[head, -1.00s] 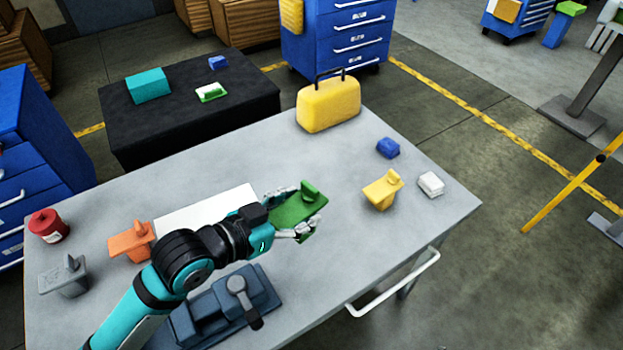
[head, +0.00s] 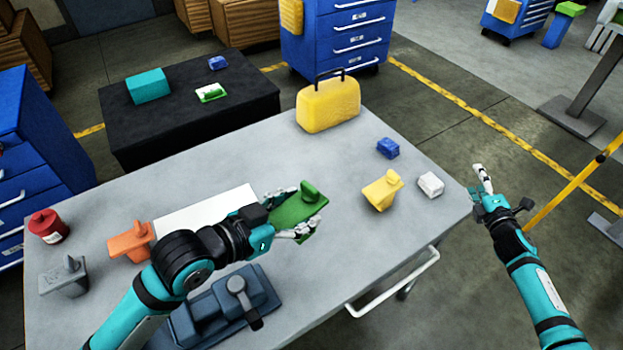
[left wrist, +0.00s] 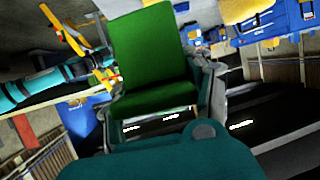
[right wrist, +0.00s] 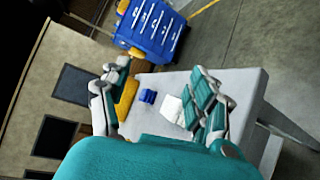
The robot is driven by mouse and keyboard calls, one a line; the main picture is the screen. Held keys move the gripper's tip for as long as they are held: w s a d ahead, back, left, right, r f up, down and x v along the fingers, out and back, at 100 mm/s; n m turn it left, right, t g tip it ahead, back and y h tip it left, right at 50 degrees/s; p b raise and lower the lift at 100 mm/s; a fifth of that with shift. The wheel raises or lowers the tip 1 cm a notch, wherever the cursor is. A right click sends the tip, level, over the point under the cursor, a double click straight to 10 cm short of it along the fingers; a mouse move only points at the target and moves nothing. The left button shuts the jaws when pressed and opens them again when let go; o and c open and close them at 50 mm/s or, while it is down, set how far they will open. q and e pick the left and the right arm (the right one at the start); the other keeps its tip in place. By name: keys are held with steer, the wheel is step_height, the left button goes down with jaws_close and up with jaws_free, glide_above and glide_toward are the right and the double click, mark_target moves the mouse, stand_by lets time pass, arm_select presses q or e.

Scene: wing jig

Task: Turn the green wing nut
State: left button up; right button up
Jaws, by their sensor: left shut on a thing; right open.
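The green wing nut block (head: 300,209), a flat green base with an upright wing on top, is between the fingers of my left gripper (head: 296,212) over the middle of the grey table. My left gripper is shut on it. Its green face fills much of the left wrist view (left wrist: 150,62). Whether its base touches the table I cannot tell. My right gripper (head: 482,192) is open and empty, off the table's right edge. Its spread fingers (right wrist: 158,100) show in the right wrist view.
On the table (head: 330,270) are a yellow wing block (head: 382,191), an orange one (head: 130,242), a grey one (head: 64,278), a blue block (head: 388,147), a white block (head: 431,184), a yellow case (head: 328,106), a red can (head: 48,226) and a dark vise (head: 215,308).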

steer(key=w+a+r+n+g+y, duration=0.1)
steer(key=w+a+r+n+y, duration=0.1)
steer(key=a+r+n+y, duration=0.75)
steer(key=w+a+r+n+g+y, duration=0.15)
steer(key=a+r+n+y, duration=0.4)
steer(key=a+r, duration=0.8)
steer(key=s+a+r+n+g+y, duration=0.2)
steer(key=s+a+r+n+g, duration=0.1)
steer(key=a+n+g, duration=0.4)
steer(key=s+a+r+n+g+y, duration=0.1)
steer(key=s+a+r+n+g, duration=0.1)
steer(key=s+a+n+g, duration=0.5)
steer(key=n+g+h, duration=0.3)
steer(key=n+h, duration=1)
steer(key=h, duration=0.2)
glide_toward(310, 186)
steer(key=x, duration=0.9)
steer(key=shift+f, duration=0.1)
